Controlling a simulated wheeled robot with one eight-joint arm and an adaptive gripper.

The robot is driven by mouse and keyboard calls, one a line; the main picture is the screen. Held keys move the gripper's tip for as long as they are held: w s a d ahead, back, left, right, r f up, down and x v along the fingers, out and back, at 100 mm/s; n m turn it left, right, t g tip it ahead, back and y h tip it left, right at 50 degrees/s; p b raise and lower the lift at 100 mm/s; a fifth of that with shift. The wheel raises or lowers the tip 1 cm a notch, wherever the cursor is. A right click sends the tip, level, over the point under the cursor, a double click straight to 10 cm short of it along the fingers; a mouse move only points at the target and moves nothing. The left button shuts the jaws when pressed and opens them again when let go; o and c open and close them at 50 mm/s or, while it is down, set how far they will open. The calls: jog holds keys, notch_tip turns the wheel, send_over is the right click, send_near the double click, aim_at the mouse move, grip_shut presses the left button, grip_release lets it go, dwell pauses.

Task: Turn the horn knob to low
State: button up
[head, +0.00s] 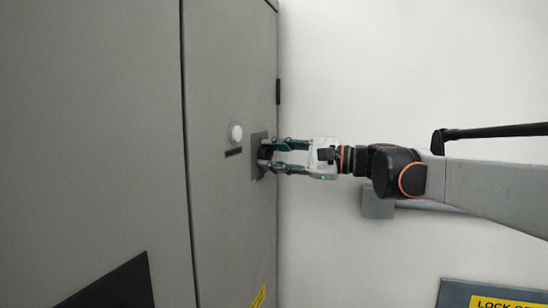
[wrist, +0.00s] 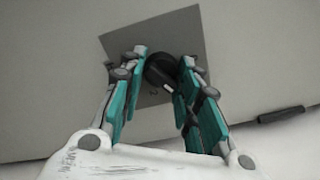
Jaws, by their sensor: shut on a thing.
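The black horn knob (wrist: 160,71) sits on a dark grey square plate (wrist: 184,38) in the wrist view. A small light mark shows on the knob's near side. My gripper (wrist: 164,80) has one finger on each side of the knob and is shut on it. In the head view my gripper (head: 264,153) reaches in from the right to the plate (head: 257,170) on the grey cabinet's narrow right door. The knob is mostly hidden behind the fingers there.
A white round button (head: 235,133) with a dark label (head: 233,152) below it sits left of the plate on the cabinet (head: 225,220). A black hinge (head: 278,91) is at the door's right edge. A grey box (head: 377,207) is on the pale wall behind my arm.

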jog(key=o, duration=1.1)
jog(key=shift+d, duration=0.1)
jog(key=v, duration=1.1)
jog(key=shift+s+d, duration=0.15)
jog(key=shift+d, duration=0.25)
